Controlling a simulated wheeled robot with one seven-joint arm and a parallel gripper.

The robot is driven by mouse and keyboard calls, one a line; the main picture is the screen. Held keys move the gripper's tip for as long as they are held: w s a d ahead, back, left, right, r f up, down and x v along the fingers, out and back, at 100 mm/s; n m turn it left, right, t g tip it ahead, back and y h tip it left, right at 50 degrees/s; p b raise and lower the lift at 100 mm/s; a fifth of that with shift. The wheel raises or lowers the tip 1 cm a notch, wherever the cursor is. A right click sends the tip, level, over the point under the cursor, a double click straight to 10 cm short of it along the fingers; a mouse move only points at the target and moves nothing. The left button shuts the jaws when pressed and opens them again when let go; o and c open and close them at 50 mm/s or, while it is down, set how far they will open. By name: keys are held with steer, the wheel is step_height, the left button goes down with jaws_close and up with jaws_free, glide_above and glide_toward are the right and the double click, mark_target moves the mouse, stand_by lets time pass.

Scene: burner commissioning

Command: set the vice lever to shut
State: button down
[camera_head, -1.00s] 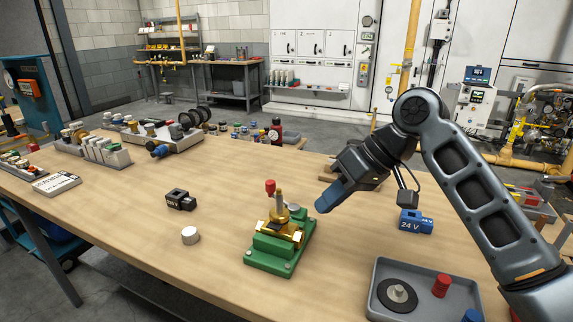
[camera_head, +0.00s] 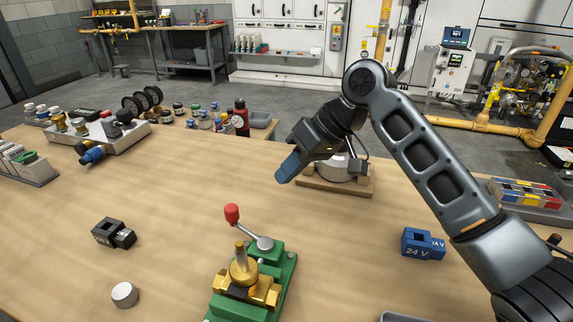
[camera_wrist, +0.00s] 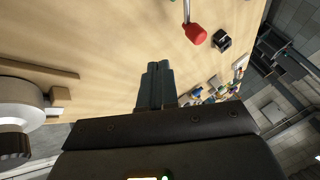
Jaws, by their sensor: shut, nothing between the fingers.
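The green vice (camera_head: 265,272) stands on the table at the bottom middle of the head view, with a brass valve body (camera_head: 243,275) in it. Its lever is a grey rod with a red knob (camera_head: 232,213), reaching up and left from a round grey pivot (camera_head: 265,243). The red knob also shows at the top of the wrist view (camera_wrist: 196,34). My gripper (camera_head: 284,173) is shut and empty, above the table, up and right of the knob and apart from it. Its blue fingers (camera_wrist: 155,85) lie together in the wrist view.
A black coil (camera_head: 113,232) and a white round cap (camera_head: 124,294) lie left of the vice. A blue 24 V coil (camera_head: 422,244) lies to the right. A wooden base with a round metal part (camera_head: 335,183) stands behind my gripper. Bottles (camera_head: 240,118) stand at the back edge.

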mark_target(235, 208)
steer(key=x, duration=0.7)
steer(key=shift+p, duration=0.3)
steer(key=shift+s+a+p, duration=0.3)
steer(key=shift+s+a, duration=0.25)
steer(key=shift+a, duration=0.25)
steer(key=shift+s+a+p, duration=0.25)
steer(key=shift+s+a, duration=0.35)
steer(key=shift+a, duration=0.2)
steer(key=a+n+g, duration=0.1)
steer(key=s+a+n, duration=0.1)
steer(key=shift+n+g, duration=0.4)
steer(key=shift+s+a+r+n, duration=0.2)
steer(key=shift+a+n, duration=0.1)
steer(key=shift+s+f, duration=0.15)
